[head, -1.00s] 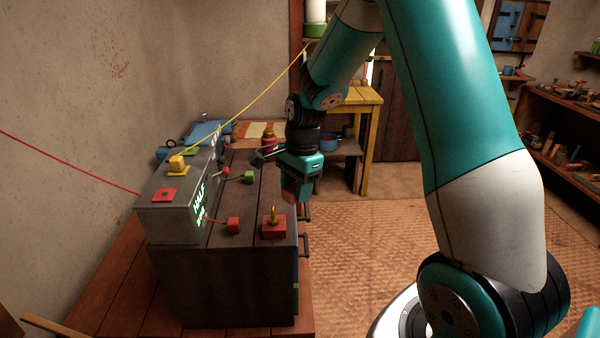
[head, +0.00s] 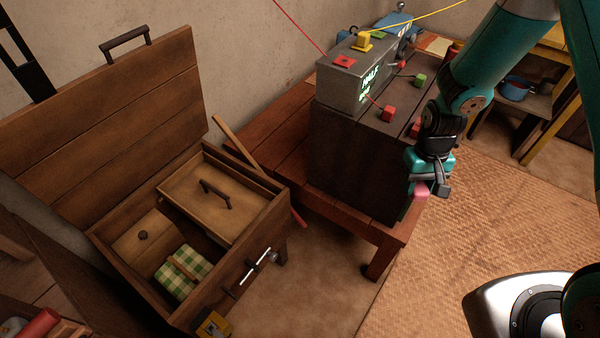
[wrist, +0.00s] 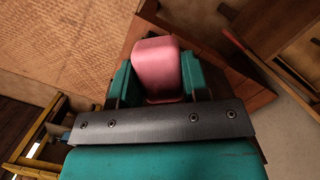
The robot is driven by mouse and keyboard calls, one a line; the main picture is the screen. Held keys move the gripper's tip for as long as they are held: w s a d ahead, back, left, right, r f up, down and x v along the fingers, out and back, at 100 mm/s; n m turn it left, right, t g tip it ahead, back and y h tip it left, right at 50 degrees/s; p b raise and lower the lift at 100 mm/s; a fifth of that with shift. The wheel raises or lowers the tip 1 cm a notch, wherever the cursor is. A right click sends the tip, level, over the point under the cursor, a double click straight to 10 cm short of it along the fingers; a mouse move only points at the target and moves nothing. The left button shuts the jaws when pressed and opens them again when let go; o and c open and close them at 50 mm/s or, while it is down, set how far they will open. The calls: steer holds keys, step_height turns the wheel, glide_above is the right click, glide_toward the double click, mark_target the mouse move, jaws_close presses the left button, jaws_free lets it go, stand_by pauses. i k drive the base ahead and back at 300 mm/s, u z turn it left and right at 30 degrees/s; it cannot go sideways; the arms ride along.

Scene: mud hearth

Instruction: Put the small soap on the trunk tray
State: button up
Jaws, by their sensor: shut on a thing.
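My gripper (head: 423,186) is shut on the small pink soap (head: 420,190). The wrist view shows the soap (wrist: 157,66) between the two teal fingers. They are in the air beside the right end of the dark box on the red-brown bench. The trunk (head: 262,235) stands open at the left, its lid raised against the wall. Its wooden tray (head: 182,183), with a dark handle on it, sits across the right rear part of the trunk. The tray's floor looks bare around the handle. My gripper is well to the right of the tray.
The dark box (head: 355,165) with a grey display unit and coloured blocks stands on the bench (head: 290,155) between gripper and trunk. A green checked cloth (head: 182,272) lies inside the trunk. A stick leans at the trunk's rear corner. The woven mat (head: 480,240) is open floor.

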mark_target(196, 184)
steer(key=u, duration=0.9)
steer(key=i, duration=0.8)
steer(key=u, duration=0.8)
